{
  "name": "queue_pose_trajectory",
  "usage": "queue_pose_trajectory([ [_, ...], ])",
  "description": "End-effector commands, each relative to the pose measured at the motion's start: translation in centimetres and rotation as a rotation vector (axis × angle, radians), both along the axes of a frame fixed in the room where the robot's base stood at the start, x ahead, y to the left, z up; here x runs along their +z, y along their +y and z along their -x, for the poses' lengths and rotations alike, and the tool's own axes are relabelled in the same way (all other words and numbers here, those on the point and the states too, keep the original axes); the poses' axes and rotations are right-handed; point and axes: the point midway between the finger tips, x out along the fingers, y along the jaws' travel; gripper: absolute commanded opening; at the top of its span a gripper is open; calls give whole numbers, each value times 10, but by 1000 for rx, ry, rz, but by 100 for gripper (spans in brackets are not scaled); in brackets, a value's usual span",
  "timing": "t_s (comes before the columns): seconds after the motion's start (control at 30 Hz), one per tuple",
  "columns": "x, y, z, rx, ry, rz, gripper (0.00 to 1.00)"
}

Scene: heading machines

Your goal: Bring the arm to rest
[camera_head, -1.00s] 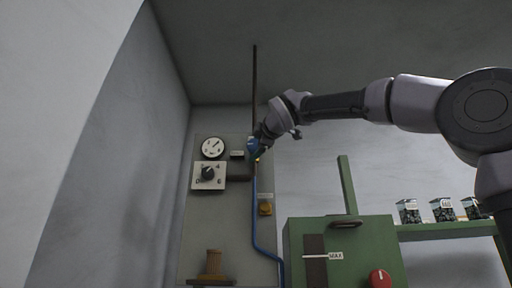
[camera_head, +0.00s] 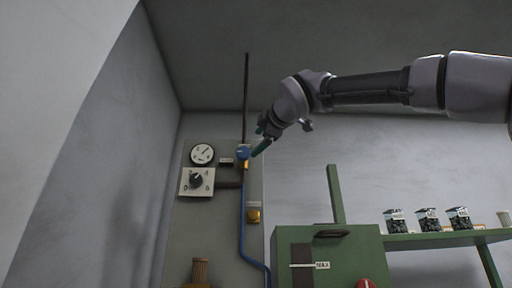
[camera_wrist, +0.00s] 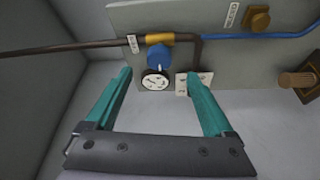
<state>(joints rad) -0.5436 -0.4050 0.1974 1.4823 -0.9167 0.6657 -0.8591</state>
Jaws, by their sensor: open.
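My gripper (camera_head: 262,140) has teal fingers and is at the end of my arm, which reaches in from the right in the head view. It is in front of the grey wall panel, close to the blue valve knob (camera_head: 243,153) and just right of it. In the wrist view my gripper (camera_wrist: 162,98) shows its two fingers spread wide with nothing between them. The blue knob (camera_wrist: 157,58) and the round gauge (camera_wrist: 155,79) lie beyond the fingertips, apart from them.
The panel (camera_head: 212,222) carries a gauge (camera_head: 202,154), a dial (camera_head: 196,181), a yellow button (camera_head: 254,215) and a blue pipe (camera_head: 243,225). Space above the shelf is clear.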

Motion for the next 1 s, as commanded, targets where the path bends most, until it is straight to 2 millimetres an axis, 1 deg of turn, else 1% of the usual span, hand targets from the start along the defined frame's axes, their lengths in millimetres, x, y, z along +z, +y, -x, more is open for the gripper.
queue_pose_trajectory([
  [0.47,0,0,0,0,0,0,87],
  [0.57,-7,-3,-3,-7,20,-12,87],
  [0.67,-35,-16,-12,-36,104,-68,87],
  [0.77,-89,-43,-26,-99,255,-182,87],
  [0.8,-115,-56,-31,-133,329,-246,87],
  [0.87,-158,-77,-35,-192,442,-351,87],
  [0.9,-185,-92,-35,-234,512,-425,87],
  [0.97,-225,-111,-33,-299,612,-538,87],
  [1.0,-250,-123,-30,-344,673,-615,87],
])
